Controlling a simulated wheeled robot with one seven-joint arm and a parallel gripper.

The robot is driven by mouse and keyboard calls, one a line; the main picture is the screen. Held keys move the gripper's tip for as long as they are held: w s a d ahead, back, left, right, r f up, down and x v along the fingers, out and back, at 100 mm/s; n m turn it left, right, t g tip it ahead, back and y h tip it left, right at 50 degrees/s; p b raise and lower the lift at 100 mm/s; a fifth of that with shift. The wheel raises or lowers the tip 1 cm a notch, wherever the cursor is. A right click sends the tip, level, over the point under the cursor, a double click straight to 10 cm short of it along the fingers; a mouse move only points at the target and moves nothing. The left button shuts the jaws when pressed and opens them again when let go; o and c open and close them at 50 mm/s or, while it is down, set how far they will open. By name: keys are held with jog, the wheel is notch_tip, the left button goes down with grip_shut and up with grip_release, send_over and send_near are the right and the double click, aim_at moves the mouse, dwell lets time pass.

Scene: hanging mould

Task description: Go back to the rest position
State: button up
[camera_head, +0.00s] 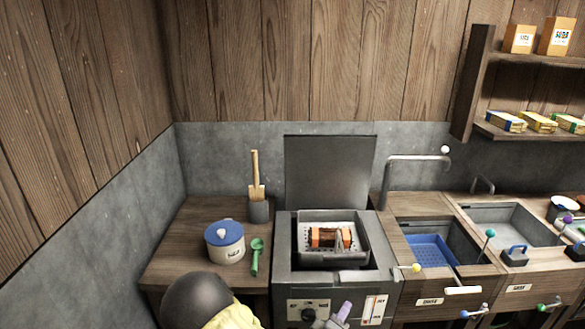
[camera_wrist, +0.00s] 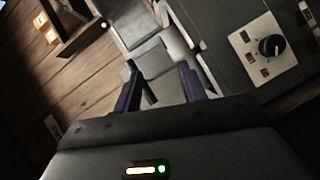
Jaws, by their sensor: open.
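My gripper (camera_wrist: 160,84) shows in the wrist view with its two dark purple fingers apart. Nothing is seen held between them. A grey machine with a dial (camera_wrist: 270,46) is to the right of the fingers in that view, apart from them. In the head view the dark rounded part and yellow part at the bottom appear to be mine.
A blue-lidded pot (camera_head: 224,250), a green scoop (camera_head: 256,257) and a holder (camera_head: 259,211) with a wooden-handled tool stand on the left counter. Sinks (camera_head: 505,220) with a blue basket (camera_head: 430,250) are at right, under a shelf (camera_head: 520,134) with boxes. Wooden walls close the back and left.

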jog(key=s+d+r+m+g+y+p, duration=0.3)
jog(key=s+r+m+g+y, duration=0.5)
jog(key=s+r+g, duration=0.3)
notch_tip(320, 180, up, 3)
jog(key=s, duration=0.3)
jog(key=shift+r+p, duration=0.15)
jog(key=shift+p, duration=0.2)
dwell(1.7)
